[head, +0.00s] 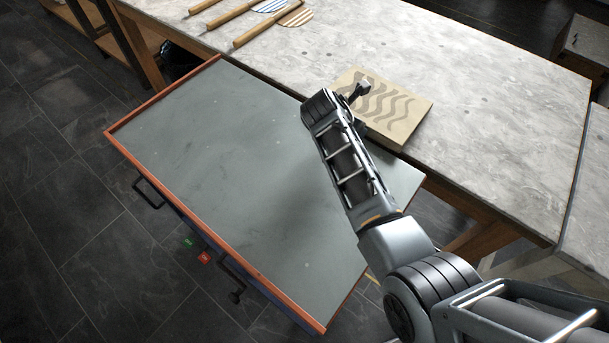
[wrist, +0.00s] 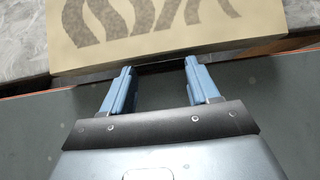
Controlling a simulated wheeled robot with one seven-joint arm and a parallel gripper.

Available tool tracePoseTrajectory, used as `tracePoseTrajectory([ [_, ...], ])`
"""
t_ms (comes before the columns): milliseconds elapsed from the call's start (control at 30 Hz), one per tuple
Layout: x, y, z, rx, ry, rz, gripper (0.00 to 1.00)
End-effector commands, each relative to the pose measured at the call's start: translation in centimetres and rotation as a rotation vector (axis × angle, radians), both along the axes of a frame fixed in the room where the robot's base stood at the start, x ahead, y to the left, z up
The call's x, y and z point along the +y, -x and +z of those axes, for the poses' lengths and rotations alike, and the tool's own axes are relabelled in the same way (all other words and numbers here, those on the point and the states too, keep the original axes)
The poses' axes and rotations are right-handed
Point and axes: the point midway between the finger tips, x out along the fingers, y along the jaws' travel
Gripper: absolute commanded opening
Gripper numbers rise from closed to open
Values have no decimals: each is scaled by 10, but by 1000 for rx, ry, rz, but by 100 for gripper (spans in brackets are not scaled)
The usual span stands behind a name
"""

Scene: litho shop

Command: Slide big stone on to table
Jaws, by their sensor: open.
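The big stone is a thick beige slab (head: 408,108) with dark wavy bands on top. It lies flat near the front edge of the long grey marble-topped table (head: 480,110), where that edge meets a cart. In the wrist view, the slab (wrist: 170,42) spans the top, its near side face just beyond my fingertips. My gripper (wrist: 155,78) is open and empty, both blue fingers pointing at that face; I cannot tell whether they touch it. In the head view, my arm hides the slab's near left part and the fingers.
The cart's grey top (head: 230,140) has an orange rim and is bare apart from my arm above it. Several wooden-handled tools (head: 270,25) lie at the table's far left. A green and a red block (head: 204,258) show beside the cart, low down.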

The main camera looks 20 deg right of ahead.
Motion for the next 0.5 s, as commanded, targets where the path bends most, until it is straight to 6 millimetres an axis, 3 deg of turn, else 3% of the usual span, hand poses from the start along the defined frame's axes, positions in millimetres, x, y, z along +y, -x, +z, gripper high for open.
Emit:
tracePoseTrajectory([
  [500,-11,-7,2,-6,2,-2,60],
])
